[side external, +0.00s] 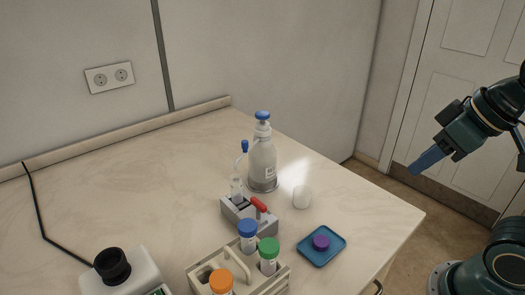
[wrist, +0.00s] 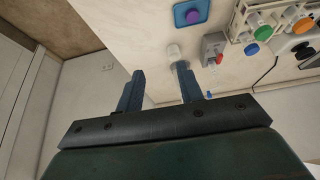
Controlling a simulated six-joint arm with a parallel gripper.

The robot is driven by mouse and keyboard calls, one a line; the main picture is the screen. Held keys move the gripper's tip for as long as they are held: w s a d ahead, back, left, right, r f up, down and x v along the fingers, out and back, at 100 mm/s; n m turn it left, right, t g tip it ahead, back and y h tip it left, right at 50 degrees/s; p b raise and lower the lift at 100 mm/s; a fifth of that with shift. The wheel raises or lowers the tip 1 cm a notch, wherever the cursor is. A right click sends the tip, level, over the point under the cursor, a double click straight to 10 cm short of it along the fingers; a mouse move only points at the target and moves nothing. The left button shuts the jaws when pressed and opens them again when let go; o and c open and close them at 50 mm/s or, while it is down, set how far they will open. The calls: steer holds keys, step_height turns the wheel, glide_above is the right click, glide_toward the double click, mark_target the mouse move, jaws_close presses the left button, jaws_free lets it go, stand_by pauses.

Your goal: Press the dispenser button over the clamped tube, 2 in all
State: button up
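The dispenser bottle (side external: 263,168) stands upright on the table in the side view, with a blue button (side external: 262,115) on top and a spout to its left with a blue cap (side external: 245,146). A clear tube (side external: 236,187) stands in a grey clamp block (side external: 232,212) with a red lever (side external: 259,204), in front of the bottle. The clamp also shows in the wrist view (wrist: 213,47). My gripper (side external: 416,166) is well right of the bottle, beyond the table edge. In the wrist view its fingers (wrist: 158,69) are apart and empty. The right finger hides much of the bottle there.
A white cup (side external: 302,197) stands right of the clamp. A blue tray (side external: 321,247) holds a purple cap (side external: 321,242). A rack (side external: 275,283) of capped tubes is at the front, with a white device (side external: 135,272) to its left.

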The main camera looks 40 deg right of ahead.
jaws_close()
stand_by(1.8)
